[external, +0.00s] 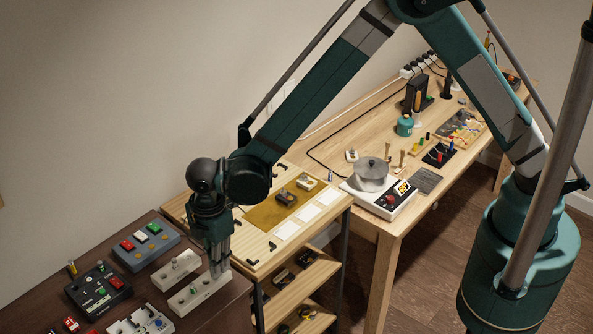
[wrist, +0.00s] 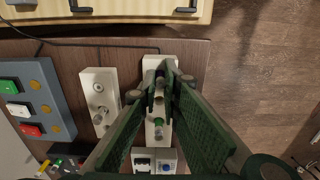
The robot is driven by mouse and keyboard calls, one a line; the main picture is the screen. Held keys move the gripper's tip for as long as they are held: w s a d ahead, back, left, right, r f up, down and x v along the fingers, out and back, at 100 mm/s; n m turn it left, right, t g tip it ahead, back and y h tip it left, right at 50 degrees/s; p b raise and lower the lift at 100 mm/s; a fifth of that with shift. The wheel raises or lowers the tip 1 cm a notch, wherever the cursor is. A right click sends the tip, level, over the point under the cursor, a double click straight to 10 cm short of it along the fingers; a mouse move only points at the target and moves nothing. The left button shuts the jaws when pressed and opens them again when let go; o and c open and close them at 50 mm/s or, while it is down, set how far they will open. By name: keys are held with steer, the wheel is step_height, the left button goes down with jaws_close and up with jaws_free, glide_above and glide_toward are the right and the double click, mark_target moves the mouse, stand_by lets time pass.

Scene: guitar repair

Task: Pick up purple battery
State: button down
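A white block (wrist: 151,62) with a row of small round cells lies on the dark table. In the wrist view a dark purplish cell, which seems to be the purple battery (wrist: 160,73), sits near its upper end. Yellowish and green cells sit below it. My gripper (wrist: 161,76) points down over the block, with one green finger on each side of the purplish cell. The fingers are apart, and a small gap seems to show beside the cell. In the external view my gripper (external: 218,272) is low over the right end of the white block (external: 193,298) and hides the battery.
A second white block (external: 176,270) lies close on the left. A blue-grey button box (external: 146,247) and a black pedal (external: 98,291) stand farther left. A wooden bench (external: 277,249) with a mat adjoins the table. A cable (wrist: 100,45) crosses behind the blocks.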

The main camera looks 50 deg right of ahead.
steer(key=shift+r, duration=0.1)
stand_by(0.3)
step_height(320, 180, up, 10)
steer(key=shift+b, duration=0.3)
stand_by(0.5)
